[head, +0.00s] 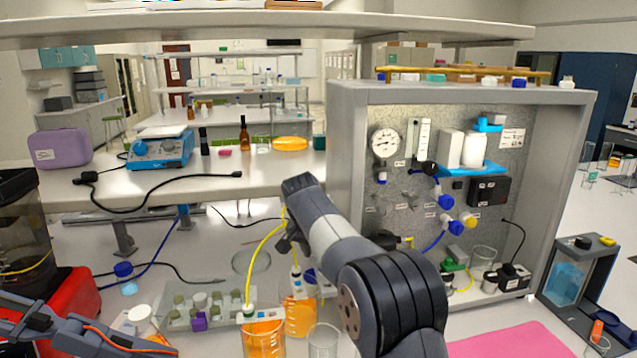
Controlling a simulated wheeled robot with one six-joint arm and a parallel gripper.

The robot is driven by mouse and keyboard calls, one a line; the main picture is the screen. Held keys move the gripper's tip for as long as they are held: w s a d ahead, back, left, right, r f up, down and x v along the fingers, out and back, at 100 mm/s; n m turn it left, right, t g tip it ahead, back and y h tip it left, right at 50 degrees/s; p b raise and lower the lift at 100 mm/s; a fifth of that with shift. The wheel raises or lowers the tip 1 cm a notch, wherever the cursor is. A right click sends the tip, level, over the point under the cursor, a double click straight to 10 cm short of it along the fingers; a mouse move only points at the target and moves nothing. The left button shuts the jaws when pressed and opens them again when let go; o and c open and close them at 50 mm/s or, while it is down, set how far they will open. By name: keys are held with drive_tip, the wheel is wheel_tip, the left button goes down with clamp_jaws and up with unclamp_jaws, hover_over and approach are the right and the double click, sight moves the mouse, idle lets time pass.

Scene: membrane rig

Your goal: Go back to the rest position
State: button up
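My arm rises from the bottom centre-right and reaches away up to the middle of the head view. Its dark far end, with my gripper (290,238), is over the bench in front of the membrane rig panel (460,140). The fingers are mostly hidden behind the arm, so their opening and any contents cannot be made out. A yellow tube (262,240) passes close by this end; I cannot tell whether it touches. Below stand a beaker of orange liquid (264,338) and an orange-filled bottle (299,315).
An empty glass beaker (324,341) stands close to my arm. A grey rack (177,318) with several vials is at left. A dark jointed device (65,325) with an orange cable is at lower left. A pink mat (515,342) lies at right. A shelf (250,30) crosses overhead.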

drive_tip(key=x, duration=0.5)
drive_tip(key=shift+f+p, duration=0.25)
drive_tip(key=shift+p, duration=0.15)
drive_tip(key=shift+r, duration=0.2)
